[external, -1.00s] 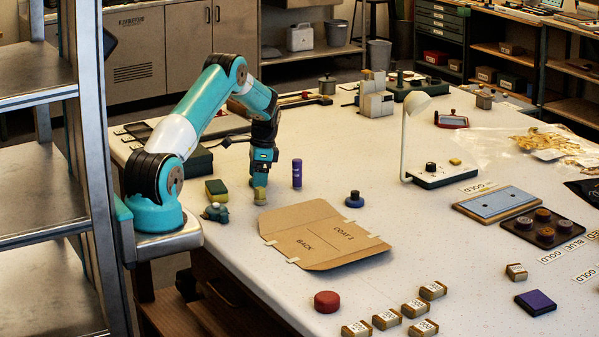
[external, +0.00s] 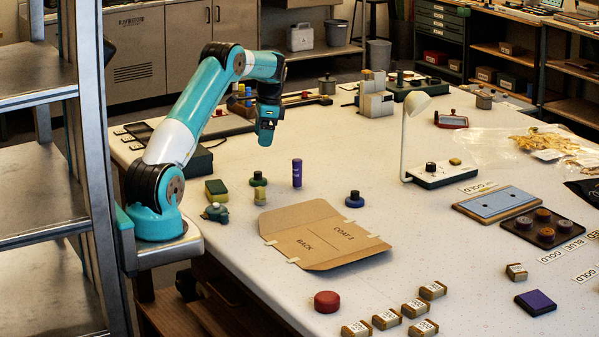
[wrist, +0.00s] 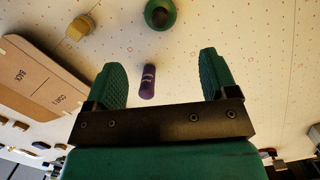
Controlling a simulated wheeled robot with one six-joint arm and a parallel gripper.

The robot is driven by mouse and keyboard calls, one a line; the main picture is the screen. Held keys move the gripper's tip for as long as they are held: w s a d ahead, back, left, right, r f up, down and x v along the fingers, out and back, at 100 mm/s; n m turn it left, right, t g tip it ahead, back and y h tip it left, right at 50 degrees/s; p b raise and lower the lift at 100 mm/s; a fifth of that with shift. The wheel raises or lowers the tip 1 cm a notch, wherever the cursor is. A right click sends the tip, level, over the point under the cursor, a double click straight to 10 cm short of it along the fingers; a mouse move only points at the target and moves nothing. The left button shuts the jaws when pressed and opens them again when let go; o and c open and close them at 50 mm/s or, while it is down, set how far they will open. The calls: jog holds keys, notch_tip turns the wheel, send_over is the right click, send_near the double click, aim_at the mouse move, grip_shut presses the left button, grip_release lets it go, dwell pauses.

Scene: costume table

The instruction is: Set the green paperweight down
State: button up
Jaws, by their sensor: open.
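The green paperweight (external: 258,180), a round base with a dark knob, stands upright on the white table, just behind a small yellow cylinder (external: 260,196). My gripper (external: 266,140) is raised above the table, clear of the paperweight. In the wrist view my gripper (wrist: 163,62) has its two green fingers wide apart with nothing held between them.
A purple cylinder (external: 297,173) stands right of the paperweight, and a blue knobbed piece (external: 355,200) farther right. A green and yellow block (external: 216,190) and a small teal object (external: 216,212) lie to the left. A cardboard sheet (external: 322,237) lies in front. A lamp (external: 405,140) stands to the right.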

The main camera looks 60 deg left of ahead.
jog(key=s+d+r+n+y, duration=0.2)
jog(key=s+d+r+n, duration=0.4)
jog(key=s+d+r, duration=0.45)
jog(key=s+d+f+n, duration=0.1)
jog(key=s+d+n, duration=0.2)
jog(key=s, duration=0.6)
jog(key=s+d+n+t+y, duration=0.1)
jog(key=s+d+n, duration=0.1)
jog(key=s+d, duration=0.3)
jog(key=s, duration=0.4)
jog(key=shift+d+f+n+t+y, duration=0.3)
jog(key=shift+d+f+n, duration=0.1)
